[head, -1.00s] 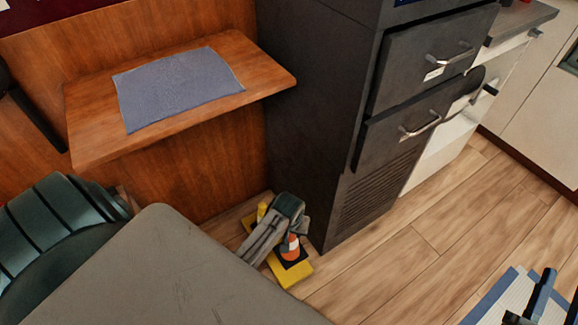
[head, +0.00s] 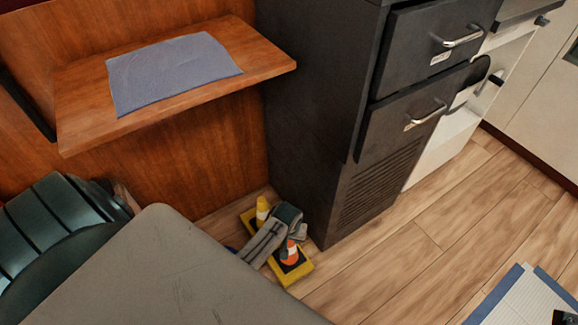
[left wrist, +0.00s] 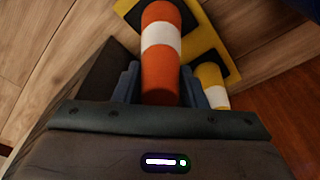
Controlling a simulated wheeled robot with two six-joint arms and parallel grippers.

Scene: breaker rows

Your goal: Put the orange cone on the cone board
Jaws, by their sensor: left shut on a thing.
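The orange cone (head: 291,251), with a white band, is over the near black square of the yellow cone board (head: 298,277) on the floor. I cannot tell whether its base touches the board. My left gripper (head: 296,232) is shut on the cone from above. In the left wrist view the orange cone (left wrist: 161,70) is between the two fingers, with the board (left wrist: 205,40) beyond it. A yellow cone (head: 262,209) stands at the board's other end. A small dark piece at the lower right corner looks like my right gripper (head: 565,318); its fingers are not clear.
A dark cabinet (head: 310,130) stands close to the right of the board. A wooden shelf (head: 200,95) with a blue-grey cloth (head: 172,70) juts out above, at the left. A blue-edged, pale lined sheet (head: 520,300) lies on the floor at lower right. Floor between is clear.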

